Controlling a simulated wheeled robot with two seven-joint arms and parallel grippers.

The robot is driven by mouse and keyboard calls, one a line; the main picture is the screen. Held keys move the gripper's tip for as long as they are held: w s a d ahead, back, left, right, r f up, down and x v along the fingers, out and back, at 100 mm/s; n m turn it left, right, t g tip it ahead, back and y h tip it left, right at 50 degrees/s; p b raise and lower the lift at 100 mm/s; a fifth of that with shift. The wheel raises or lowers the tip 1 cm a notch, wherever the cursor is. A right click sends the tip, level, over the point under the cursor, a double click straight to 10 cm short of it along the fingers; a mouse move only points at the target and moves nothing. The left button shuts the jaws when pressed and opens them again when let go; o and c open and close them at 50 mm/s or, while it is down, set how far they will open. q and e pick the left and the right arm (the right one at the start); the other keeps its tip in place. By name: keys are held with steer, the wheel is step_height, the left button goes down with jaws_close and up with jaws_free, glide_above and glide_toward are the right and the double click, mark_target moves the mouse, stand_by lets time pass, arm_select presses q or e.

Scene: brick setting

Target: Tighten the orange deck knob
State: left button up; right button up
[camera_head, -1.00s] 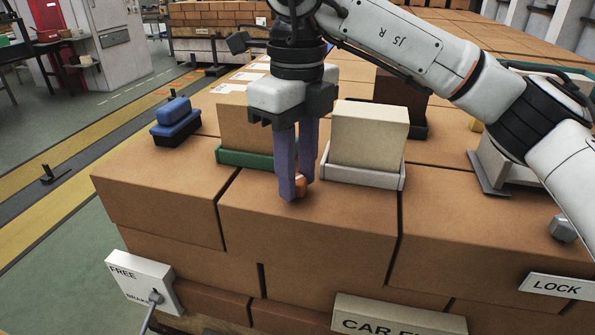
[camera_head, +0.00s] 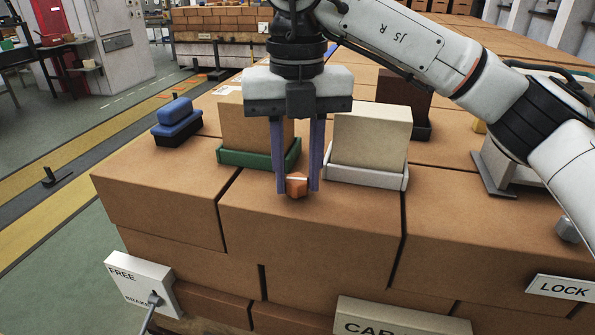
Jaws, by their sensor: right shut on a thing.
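The orange deck knob (camera_head: 297,189) sits on top of the brown brick-like deck near its front edge, with a pale line across its top. My right gripper (camera_head: 298,186) points straight down with one purple finger on each side of the knob and is shut on it. The knob's faces toward the fingers are partly hidden. My left gripper does not show.
Close behind are a green tray (camera_head: 238,160) with a brown block and a white tray (camera_head: 365,178) with a cream block. A blue-handled brush (camera_head: 177,117) lies at the left. The deck in front of the knob is clear.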

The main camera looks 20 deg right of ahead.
mark_target(297, 180)
steer(key=shift+r+m, duration=0.15)
steer(key=shift+m, duration=0.25)
steer(key=o, duration=1.1)
steer(key=shift+c, duration=0.2)
step_height(297, 180, up, 10)
steer(key=p, duration=0.1)
steer(key=shift+p, duration=0.35)
